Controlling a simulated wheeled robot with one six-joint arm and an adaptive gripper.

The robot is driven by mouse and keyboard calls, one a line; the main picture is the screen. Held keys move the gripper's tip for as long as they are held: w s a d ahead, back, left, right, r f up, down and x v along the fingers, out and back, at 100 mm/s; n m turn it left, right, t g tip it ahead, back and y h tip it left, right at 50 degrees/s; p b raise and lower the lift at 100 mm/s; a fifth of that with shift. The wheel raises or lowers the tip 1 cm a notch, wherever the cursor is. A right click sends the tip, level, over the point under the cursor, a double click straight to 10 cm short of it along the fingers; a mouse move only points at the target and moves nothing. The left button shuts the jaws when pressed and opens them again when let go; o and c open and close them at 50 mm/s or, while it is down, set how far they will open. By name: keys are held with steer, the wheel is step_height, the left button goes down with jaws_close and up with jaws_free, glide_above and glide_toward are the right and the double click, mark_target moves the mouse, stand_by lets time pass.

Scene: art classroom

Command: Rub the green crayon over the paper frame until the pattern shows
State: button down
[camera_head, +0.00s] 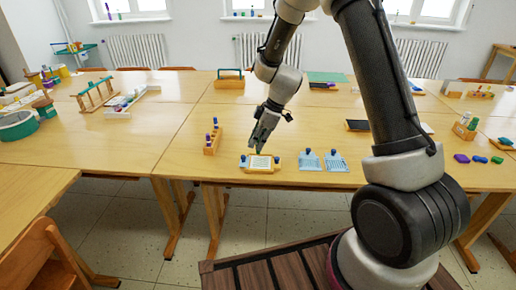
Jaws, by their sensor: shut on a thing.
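The paper frame (248,163) is a small wooden tray with a pale sheet in it, near the front edge of the middle table. The sheet shows a faint greenish-grey pattern, too small to make out fully. My gripper (259,147) points down just above the frame's far edge and is shut on a thin thing, taken to be the green crayon. The crayon is mostly hidden by the fingers. I cannot tell whether its tip touches the paper.
Two light-blue boards (309,161) with dark knobs lie to the right of the frame. A wooden holder (211,146) with purple pegs stands to the left. A dark tablet-like board (357,125) lies behind, by my arm. Clear tabletop lies farther left.

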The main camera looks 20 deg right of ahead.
steer(key=shift+r, duration=1.2)
